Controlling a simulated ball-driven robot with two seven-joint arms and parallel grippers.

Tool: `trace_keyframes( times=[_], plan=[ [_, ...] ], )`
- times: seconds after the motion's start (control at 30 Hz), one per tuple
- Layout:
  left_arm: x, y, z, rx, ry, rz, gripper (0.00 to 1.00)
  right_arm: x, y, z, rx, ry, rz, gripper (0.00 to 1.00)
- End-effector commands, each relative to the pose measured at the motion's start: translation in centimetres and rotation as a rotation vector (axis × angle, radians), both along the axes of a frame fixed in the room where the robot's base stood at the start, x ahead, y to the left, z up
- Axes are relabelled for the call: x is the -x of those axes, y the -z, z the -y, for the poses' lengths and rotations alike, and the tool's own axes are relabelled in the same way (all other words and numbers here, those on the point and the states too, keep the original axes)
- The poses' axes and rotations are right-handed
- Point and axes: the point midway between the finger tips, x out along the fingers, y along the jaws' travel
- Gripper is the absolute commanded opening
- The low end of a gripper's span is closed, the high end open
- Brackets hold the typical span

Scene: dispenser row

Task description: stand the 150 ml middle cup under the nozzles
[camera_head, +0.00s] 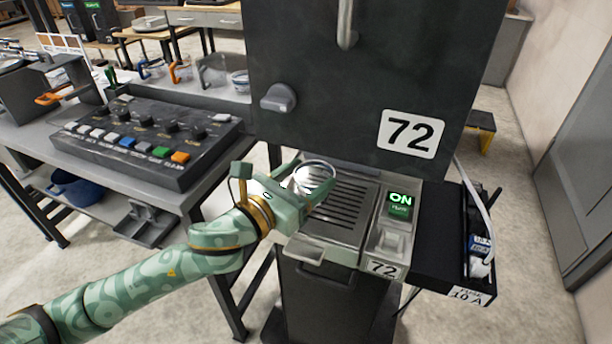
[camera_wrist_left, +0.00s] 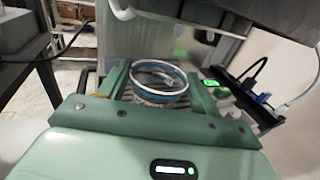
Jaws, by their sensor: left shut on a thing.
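A clear round cup (camera_head: 314,176) is between the fingers of my left gripper (camera_head: 305,184), at the left part of the dispenser's slotted drip tray (camera_head: 345,205). In the left wrist view the cup (camera_wrist_left: 160,78) shows its round rim and a blue band, and the fingers of my left gripper (camera_wrist_left: 160,88) close on it from both sides. It looks upright; whether its base touches the tray I cannot tell. My right gripper is not in view.
A lit green ON switch (camera_head: 400,203) is right of the tray. A black side shelf (camera_head: 447,235) with a cable sticks out further right. A control panel (camera_head: 148,138) with coloured buttons stands on the left bench. Several cups with handles, including an orange-handled one (camera_head: 181,71), stand behind it.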

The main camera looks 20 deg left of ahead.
Motion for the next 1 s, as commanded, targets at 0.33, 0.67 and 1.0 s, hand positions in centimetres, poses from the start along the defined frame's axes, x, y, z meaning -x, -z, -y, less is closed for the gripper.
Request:
trace_keyframes(
  times=[0.33, 0.67, 1.0],
  plan=[
    [0.0, 0.8, 0.0, 0.001, 0.0, -0.001, 0.38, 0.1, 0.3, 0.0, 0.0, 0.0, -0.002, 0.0],
    [0.0, 0.8, 0.0, 0.001, 0.001, 0.0, 0.89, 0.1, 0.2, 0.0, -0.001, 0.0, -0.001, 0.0],
    [1.1, 0.8, -0.4, 0.0, 0.001, -0.002, 0.89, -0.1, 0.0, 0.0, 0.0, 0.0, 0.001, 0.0]
  ],
)
